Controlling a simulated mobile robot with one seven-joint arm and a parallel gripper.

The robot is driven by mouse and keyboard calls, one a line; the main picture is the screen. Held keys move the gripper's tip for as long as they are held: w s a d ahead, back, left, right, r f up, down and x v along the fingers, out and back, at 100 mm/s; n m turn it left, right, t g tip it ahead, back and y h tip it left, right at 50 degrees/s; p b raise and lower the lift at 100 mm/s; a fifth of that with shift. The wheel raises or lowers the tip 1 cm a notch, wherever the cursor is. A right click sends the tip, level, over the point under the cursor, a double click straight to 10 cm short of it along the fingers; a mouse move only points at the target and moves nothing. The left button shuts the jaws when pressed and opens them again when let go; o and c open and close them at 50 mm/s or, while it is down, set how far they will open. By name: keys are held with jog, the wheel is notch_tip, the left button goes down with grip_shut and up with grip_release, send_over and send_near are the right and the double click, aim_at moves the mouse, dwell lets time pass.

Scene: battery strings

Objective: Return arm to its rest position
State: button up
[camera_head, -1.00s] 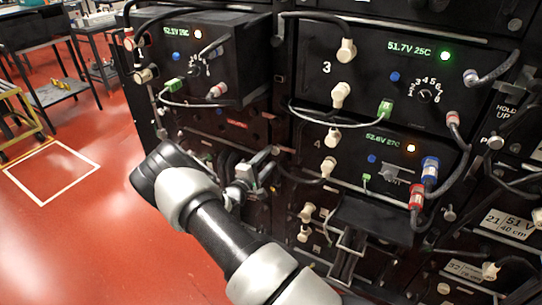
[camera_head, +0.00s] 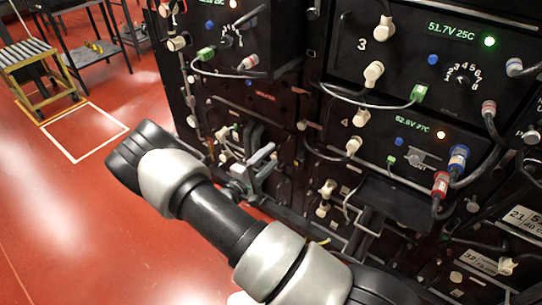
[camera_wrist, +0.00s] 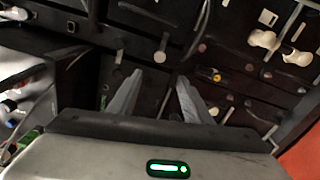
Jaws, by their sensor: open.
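My arm (camera_head: 215,215) reaches up and left from the lower right in the head view, in front of the battery rack. My gripper (camera_head: 262,165) is open and empty beside the rack's lower front. In the wrist view its two grey fingers (camera_wrist: 156,98) stand apart with nothing between them. Behind the fingers is the dark rack front with white connectors (camera_wrist: 262,40) and cables. I cannot tell the exact gap between the fingertips and the rack.
Battery module 3 (camera_head: 410,50) and module 4 (camera_head: 405,130) have lit displays. Cables loop out from the rack front. A roller stand (camera_head: 35,70) and dark tables (camera_head: 95,48) stand at the far left. The red floor (camera_head: 60,220) to the left is clear.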

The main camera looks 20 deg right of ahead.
jog(key=s+d+r+m+g+y, duration=0.5)
jog(key=s+r+m+g, duration=0.5)
jog(key=s+r, duration=0.5)
jog(key=s+a+r+t+y, duration=0.2)
jog(key=s+a+r+y, duration=0.3)
jog(key=s+r, duration=0.25)
jog(key=s+a+r+t+y, duration=0.3)
jog(key=s+a+r+y, duration=0.1)
jog(key=s+r, duration=0.35)
notch_tip(320, 180, up, 20)
jog(key=p, duration=1.9)
jog(key=shift+a+p, duration=0.25)
jog(key=shift+p, duration=0.15)
jog(key=c, duration=0.3)
jog(key=shift+d, duration=0.1)
jog(key=shift+c, duration=0.3)
